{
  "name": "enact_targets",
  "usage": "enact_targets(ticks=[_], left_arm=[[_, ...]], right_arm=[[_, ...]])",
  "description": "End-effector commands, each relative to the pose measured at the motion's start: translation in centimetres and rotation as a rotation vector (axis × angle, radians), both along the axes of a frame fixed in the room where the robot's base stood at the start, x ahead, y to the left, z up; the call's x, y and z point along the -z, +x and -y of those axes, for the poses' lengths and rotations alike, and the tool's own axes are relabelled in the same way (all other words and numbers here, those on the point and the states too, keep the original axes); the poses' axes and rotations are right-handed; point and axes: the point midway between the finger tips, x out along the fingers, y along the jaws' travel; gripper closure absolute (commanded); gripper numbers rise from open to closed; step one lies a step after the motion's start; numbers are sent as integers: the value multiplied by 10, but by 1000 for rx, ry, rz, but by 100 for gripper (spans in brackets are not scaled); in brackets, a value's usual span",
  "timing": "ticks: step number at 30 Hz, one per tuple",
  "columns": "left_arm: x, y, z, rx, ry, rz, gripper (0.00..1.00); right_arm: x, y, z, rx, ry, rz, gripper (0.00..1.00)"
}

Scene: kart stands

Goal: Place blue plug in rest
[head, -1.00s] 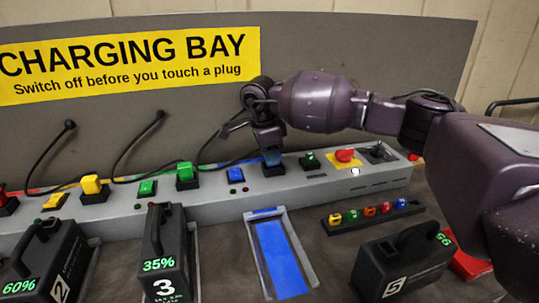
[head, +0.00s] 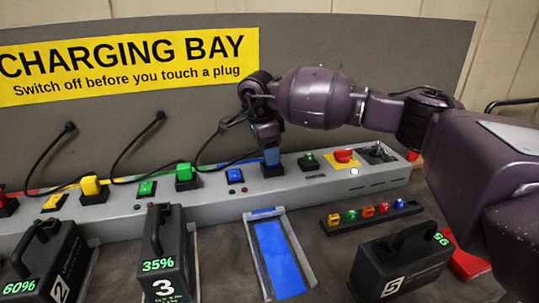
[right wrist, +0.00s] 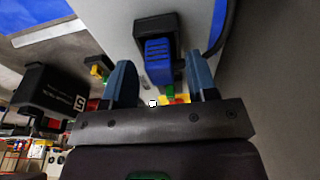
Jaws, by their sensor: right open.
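The blue plug (right wrist: 158,50) sits in a black holder (right wrist: 150,30) on the grey charging strip (head: 215,193); I cannot tell whether this holder is the rest or a socket. In the right wrist view a dark cord runs beside it. My right gripper (right wrist: 164,82) is open, with its two blue-grey fingers toward the plug and no clear grip on it. In the head view the right gripper (head: 272,157) is above the black holder and largely hides the plug. My left gripper is not in view.
A blue switch (head: 235,176) is left of the holder. A green plug (head: 184,172) and yellow plug (head: 91,185) stand farther left. A red button (head: 344,155) on a yellow plate is to the right. Battery packs (head: 165,250) and an empty blue-floored tray (head: 250,265) lie in front.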

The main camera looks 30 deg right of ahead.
Motion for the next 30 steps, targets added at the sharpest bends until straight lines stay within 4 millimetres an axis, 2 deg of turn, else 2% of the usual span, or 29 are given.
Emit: enact_targets(ticks=[1,9,15,21,30], left_arm=[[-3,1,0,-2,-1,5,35],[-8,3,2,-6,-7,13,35],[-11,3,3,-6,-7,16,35],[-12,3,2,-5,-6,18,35],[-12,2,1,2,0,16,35]], right_arm=[[-12,1,-2,-1,1,5,47],[-65,2,-10,-1,0,6,47],[-93,4,-15,0,0,3,47],[-106,4,-17,0,0,1,47],[-107,4,-17,-1,0,0,47]])
